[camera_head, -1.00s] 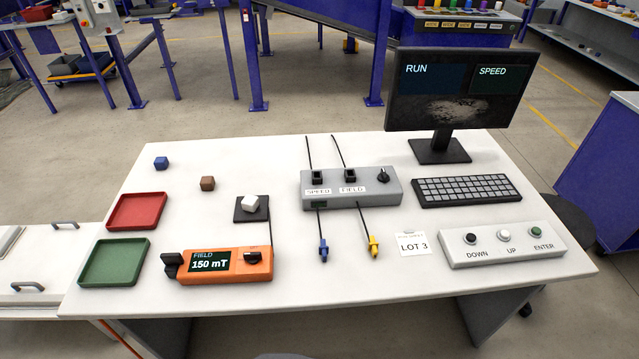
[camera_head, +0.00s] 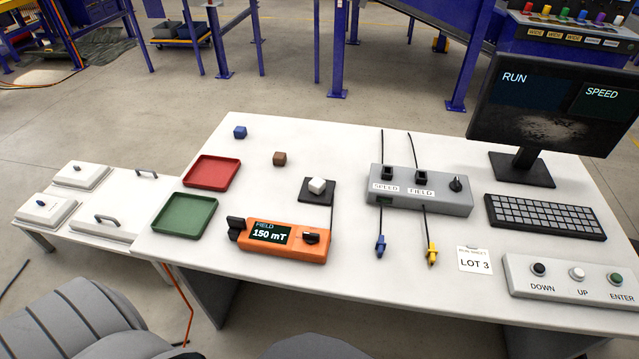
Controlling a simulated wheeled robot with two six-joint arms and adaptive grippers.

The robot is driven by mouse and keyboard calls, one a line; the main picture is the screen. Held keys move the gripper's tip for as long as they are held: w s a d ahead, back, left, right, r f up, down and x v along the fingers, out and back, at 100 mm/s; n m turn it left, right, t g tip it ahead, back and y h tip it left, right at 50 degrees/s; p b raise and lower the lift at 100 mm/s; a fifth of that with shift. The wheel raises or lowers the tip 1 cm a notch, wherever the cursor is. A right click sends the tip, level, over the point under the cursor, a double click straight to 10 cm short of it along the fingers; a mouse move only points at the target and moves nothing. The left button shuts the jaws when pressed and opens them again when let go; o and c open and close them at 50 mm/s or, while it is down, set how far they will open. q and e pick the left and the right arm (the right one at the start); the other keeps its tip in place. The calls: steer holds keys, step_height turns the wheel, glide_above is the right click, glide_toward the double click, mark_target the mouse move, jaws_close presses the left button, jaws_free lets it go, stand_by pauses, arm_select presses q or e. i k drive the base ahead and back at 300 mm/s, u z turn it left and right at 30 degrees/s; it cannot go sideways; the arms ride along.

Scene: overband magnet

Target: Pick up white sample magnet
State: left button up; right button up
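The white sample magnet (camera_head: 317,186) is a small white cube. It sits on a black square pad (camera_head: 318,198) near the middle of the white table (camera_head: 340,280). A cable runs from the pad toward the orange field meter (camera_head: 284,241), which reads 150 mT. A blue cube (camera_head: 240,132) and a brown cube (camera_head: 279,158) stand farther back to the left. Neither gripper shows in the head view. Grey rounded shapes at the bottom left and bottom middle look like parts of my own body.
A red tray (camera_head: 211,172) and a green tray (camera_head: 184,217) lie empty at the table's left. A grey socket box (camera_head: 420,190), keyboard (camera_head: 545,217), monitor (camera_head: 545,110) and button panel (camera_head: 570,277) fill the right. A low white bench (camera_head: 75,225) stands left of the table.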

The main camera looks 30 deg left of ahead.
mark_target(317, 186)
steer(key=u, duration=1.4)
